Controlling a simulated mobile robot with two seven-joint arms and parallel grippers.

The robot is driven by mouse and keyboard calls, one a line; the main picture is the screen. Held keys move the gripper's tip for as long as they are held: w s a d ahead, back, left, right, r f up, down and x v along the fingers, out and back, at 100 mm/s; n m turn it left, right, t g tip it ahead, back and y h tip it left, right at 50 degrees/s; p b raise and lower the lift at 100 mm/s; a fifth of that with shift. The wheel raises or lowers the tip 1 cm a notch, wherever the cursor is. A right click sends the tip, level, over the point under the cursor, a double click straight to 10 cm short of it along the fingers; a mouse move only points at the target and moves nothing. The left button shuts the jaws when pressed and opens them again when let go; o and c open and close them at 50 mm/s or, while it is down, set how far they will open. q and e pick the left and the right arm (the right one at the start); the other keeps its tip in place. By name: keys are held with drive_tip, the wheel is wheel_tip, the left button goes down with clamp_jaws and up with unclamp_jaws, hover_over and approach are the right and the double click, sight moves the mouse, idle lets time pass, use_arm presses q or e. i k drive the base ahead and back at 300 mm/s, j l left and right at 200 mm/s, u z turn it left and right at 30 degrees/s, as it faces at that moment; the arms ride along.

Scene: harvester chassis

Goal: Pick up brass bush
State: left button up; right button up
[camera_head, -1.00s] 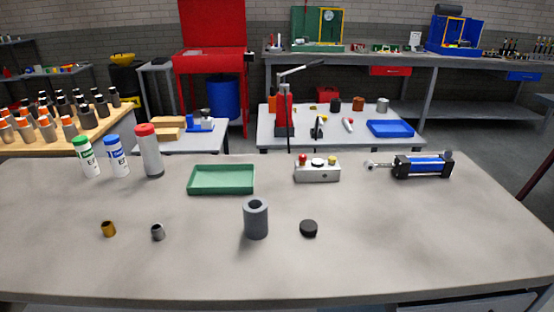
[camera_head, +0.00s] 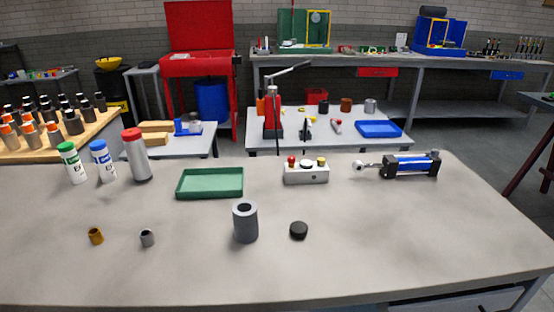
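The brass bush (camera_head: 96,236) is a small golden-brown hollow cylinder. It stands on the grey table (camera_head: 350,260) at the front left. A similar small grey steel bush (camera_head: 147,238) stands just to its right, apart from it. Neither of my grippers shows in the head view, so I cannot see whether they are open or shut.
A tall grey hollow cylinder (camera_head: 245,222) and a black round cap (camera_head: 299,230) stand to the right. Behind are a green tray (camera_head: 210,184), a button box (camera_head: 306,172), a blue-black cylinder actuator (camera_head: 410,165) and several bottles (camera_head: 136,156). The table's front right is clear.

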sight(95, 234)
drive_tip(key=k+j+z, duration=0.1)
drive_tip(key=j, duration=0.35)
drive_tip(key=k+j+z, duration=0.1)
drive_tip(key=j, duration=0.3)
drive_tip(key=k+j, duration=0.1)
drive_tip(key=j, duration=0.3)
drive_tip(key=k+j+z, duration=0.15)
drive_tip(key=j, duration=0.3)
drive_tip(key=k+j+z, duration=0.1)
drive_tip(key=j, duration=0.3)
